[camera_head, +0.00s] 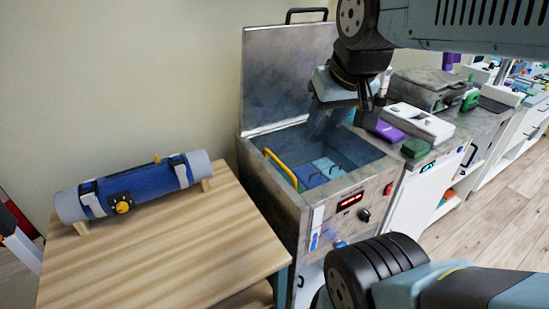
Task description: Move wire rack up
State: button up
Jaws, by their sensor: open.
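The wire rack shows mainly as a yellow handle bar (281,168) at the left inside of an open metal tank (368,192). Blue packs (318,172) sit low in the tank beside the bar, and the rest of the rack is hidden or too small to make out. My gripper (328,122) is open above the back right part of the tank, to the right of and higher than the yellow bar, apart from it. Its fingers are partly hidden by my own wrist.
The tank's lid (285,75) stands raised behind it. A wooden table (170,245) with a blue roll (130,190) is at left. A counter with a purple block (385,131), a green block (415,148) and a white device (420,122) is at right.

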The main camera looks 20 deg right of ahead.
jog(key=shift+c, duration=0.4)
jog(key=shift+w, duration=0.1)
jog(key=shift+c, duration=0.8)
jog(key=shift+w, duration=0.3)
jog(key=n+g+h, duration=0.2)
jog(key=n+g, duration=0.1)
jog(key=g, duration=0.2)
send_over(279, 161)
jog(key=a, duration=0.3)
notch_tip(279, 161, down, 15)
jog(key=d+f, duration=0.1)
jog(key=f, duration=0.8)
jog(key=d+f, duration=0.1)
jog(key=f, duration=0.3)
jog(key=shift+s+d+f, duration=0.1)
jog(key=shift+d+f, duration=0.15)
jog(key=shift+d, duration=0.1)
jog(key=shift+c, duration=0.2)
grip_shut()
